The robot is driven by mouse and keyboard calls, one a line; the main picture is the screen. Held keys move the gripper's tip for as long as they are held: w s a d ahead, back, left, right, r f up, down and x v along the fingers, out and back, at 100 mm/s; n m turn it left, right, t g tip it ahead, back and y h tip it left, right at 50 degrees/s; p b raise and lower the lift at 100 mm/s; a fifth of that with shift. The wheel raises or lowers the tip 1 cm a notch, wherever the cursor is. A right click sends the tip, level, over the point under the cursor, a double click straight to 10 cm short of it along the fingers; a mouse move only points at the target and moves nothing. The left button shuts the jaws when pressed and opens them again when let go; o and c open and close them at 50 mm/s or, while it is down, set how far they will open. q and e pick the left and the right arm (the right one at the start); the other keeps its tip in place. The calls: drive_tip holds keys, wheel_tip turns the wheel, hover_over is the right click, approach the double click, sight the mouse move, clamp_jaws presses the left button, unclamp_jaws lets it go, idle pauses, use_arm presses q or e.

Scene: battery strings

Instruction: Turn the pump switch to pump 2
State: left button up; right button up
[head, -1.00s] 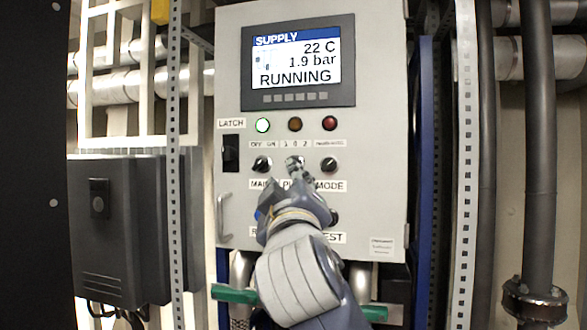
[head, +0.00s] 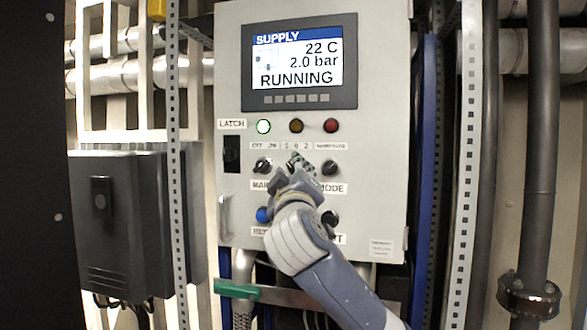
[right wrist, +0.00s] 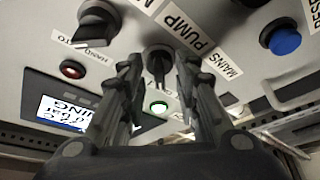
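The pump switch is a black rotary knob under the "1 0 2" label, in the middle of the panel's switch row. In the right wrist view the pump switch (right wrist: 158,58) sits between my two fingertips, with the "PUMP" label beside it. My right gripper (head: 295,163) is at this knob in the head view, and its fingers largely cover it. In the right wrist view the right gripper (right wrist: 160,75) looks open, with a finger on each side of the knob and narrow gaps. The knob's exact position is hard to read. My left gripper is out of view.
The main switch (head: 262,166) and mode switch (head: 330,168) flank the pump switch closely. A blue button (head: 263,215) and a black knob (head: 330,218) are below. The screen (head: 298,65) reads "RUNNING", 2.0 bar. The green lamp (head: 263,126) is lit.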

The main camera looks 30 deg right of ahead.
clamp_jaws()
